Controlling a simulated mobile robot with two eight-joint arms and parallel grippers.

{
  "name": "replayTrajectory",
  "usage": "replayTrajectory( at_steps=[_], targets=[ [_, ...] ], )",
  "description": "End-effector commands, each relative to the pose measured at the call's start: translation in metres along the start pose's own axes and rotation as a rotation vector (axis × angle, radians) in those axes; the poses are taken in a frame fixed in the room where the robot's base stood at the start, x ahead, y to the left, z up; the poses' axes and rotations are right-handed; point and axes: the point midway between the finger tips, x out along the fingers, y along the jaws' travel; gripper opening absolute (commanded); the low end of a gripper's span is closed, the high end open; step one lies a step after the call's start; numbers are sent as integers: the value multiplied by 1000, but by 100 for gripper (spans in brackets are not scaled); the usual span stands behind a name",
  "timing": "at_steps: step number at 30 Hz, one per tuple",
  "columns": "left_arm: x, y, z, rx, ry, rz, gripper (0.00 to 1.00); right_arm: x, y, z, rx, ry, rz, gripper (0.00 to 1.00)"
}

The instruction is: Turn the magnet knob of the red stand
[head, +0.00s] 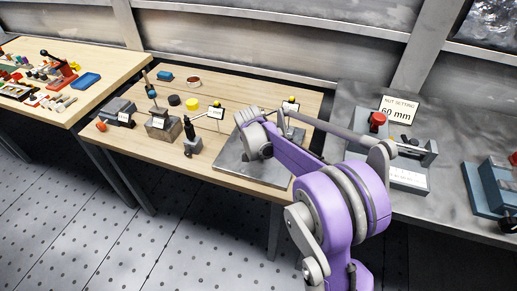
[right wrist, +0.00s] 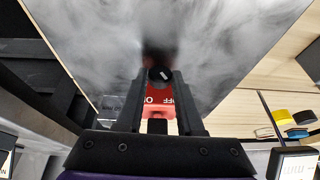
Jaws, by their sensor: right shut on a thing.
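The red stand (right wrist: 160,96) shows in the right wrist view as a red block with white ON/OFF lettering, partly cut off by my fingers. Its black magnet knob (right wrist: 160,73) is round with a white mark. My right gripper (right wrist: 161,78) is shut on the knob, one finger on each side. In the head view my purple right arm reaches over the grey metal plate (head: 228,170), and its wrist hides the stand and the fingertips. My left gripper is in neither view.
The wooden table (head: 120,150) holds a black-and-grey stand (head: 191,145), a yellow roll (head: 192,104) and small blocks left of the plate. On the right, a grey bench carries a "60 mm" sign (head: 398,110) and a red-knobbed device (head: 377,121).

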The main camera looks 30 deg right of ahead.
Motion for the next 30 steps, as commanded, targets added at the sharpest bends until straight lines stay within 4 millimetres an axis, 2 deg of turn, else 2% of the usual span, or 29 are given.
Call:
replayTrajectory(
  at_steps=[12, 28, 29, 30],
  targets=[
    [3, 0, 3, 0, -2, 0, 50, 1, -5, 0, -78, 1, 182, 0],
    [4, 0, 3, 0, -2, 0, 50, 0, -5, 0, -87, 1, 207, 0],
    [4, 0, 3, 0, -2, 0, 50, 0, -5, 0, -87, 1, 207, 40],
    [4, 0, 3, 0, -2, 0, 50, 0, -5, 0, -87, 1, 207, 47]
  ],
)
